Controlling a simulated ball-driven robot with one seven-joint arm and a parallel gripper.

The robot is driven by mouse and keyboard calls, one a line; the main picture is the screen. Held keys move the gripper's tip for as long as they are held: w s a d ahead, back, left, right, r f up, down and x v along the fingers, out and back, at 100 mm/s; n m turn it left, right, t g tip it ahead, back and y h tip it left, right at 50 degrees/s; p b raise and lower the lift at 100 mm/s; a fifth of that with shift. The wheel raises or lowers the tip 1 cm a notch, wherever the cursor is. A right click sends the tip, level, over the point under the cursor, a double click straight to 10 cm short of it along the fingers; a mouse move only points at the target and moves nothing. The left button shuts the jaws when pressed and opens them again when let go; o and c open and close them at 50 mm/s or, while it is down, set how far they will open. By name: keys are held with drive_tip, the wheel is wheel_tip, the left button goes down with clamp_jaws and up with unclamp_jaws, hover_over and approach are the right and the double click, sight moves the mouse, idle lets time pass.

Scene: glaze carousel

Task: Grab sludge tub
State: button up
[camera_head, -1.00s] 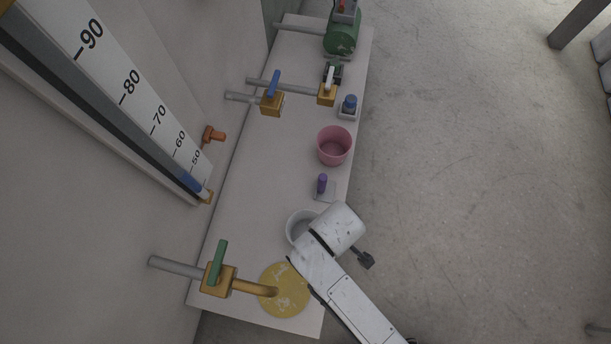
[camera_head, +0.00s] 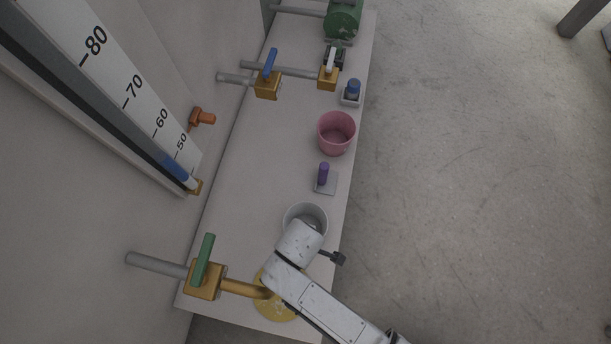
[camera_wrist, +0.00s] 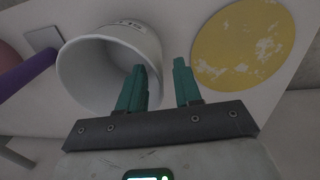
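A white tub (camera_head: 305,213) stands upright on the bench, partly behind the end of my arm in the head view. In the wrist view the white tub (camera_wrist: 82,72) shows its open mouth and dark lettering on its side, too small to read. My gripper (camera_wrist: 159,68) is open and empty, with two teal fingers apart. The left finger overlaps the tub's rim and mouth in the picture; the right finger is outside it. I cannot tell whether either touches. A pink tub (camera_head: 337,134) stands farther along the bench.
A yellow disc (camera_head: 277,310) lies under the brass spout (camera_head: 243,289) of a green-handled valve. A purple-handled tool (camera_head: 323,175) on a grey plate stands between the tubs. Blue- and white-handled valves and a green tank (camera_head: 343,18) are farther back. Open floor lies right of the bench.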

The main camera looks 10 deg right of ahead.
drive_tip(key=f, duration=0.1)
drive_tip(key=f+b, duration=0.1)
drive_tip(key=f, duration=0.1)
drive_tip(key=f+b, duration=0.1)
drive_tip(key=shift+w+f, duration=0.35)
clamp_jaws()
